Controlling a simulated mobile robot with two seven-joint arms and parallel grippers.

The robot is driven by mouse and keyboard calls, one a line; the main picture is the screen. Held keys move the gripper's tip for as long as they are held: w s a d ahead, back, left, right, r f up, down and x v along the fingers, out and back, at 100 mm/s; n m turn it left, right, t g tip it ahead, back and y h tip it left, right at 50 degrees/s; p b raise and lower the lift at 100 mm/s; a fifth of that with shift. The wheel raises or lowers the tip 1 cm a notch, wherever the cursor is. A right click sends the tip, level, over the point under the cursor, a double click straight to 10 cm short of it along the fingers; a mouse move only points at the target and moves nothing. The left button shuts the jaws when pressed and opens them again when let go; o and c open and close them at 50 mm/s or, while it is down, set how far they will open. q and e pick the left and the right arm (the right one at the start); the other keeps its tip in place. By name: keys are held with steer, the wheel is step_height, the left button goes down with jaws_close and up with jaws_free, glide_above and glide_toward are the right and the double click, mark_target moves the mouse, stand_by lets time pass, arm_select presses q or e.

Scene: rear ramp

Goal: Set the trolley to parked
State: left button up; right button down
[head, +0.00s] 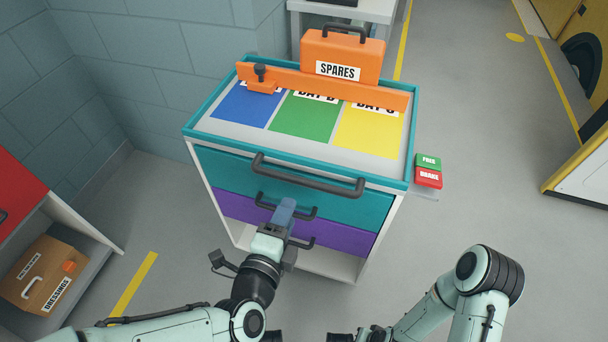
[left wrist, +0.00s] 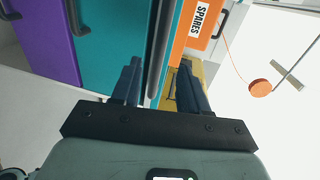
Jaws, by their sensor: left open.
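The trolley (head: 210,180) has a grey and teal frame, a teal drawer (head: 325,198), a purple drawer (head: 232,206) and a dark push handle (head: 308,184) across its front. On its right side are a green FREE pedal (head: 428,162) and a red BRAKE pedal (head: 428,179). I cannot tell which is pressed. My left gripper (head: 285,208) is open and empty in front of the drawers, below the push handle in the picture. In the left wrist view its fingers (left wrist: 160,85) stand apart with the teal drawer (left wrist: 112,40) beyond.
On the trolley top lie blue, green and yellow areas (head: 370,135), an orange rail (head: 320,85) and an orange SPARES case (head: 345,55). A DRESSINGS box (head: 45,275) sits in a cabinet at left. The floor (head: 480,130) right of the trolley is clear.

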mark_target(302, 185)
arm_select(q)
steer(key=p+x, duration=0.1)
steer(key=x, duration=0.3)
steer(key=shift+d, duration=0.25)
steer(key=b+x, duration=0.1)
steer(key=x, duration=0.6)
steer(key=shift+b, duration=0.35)
arm_select(e)
steer(key=shift+t, duration=0.7)
steer(key=w, duration=0.2)
steer(key=w+r, duration=0.1)
steer(key=w, duration=0.1)
steer(key=shift+d, duration=0.3)
arm_select(q)
jaws_close()
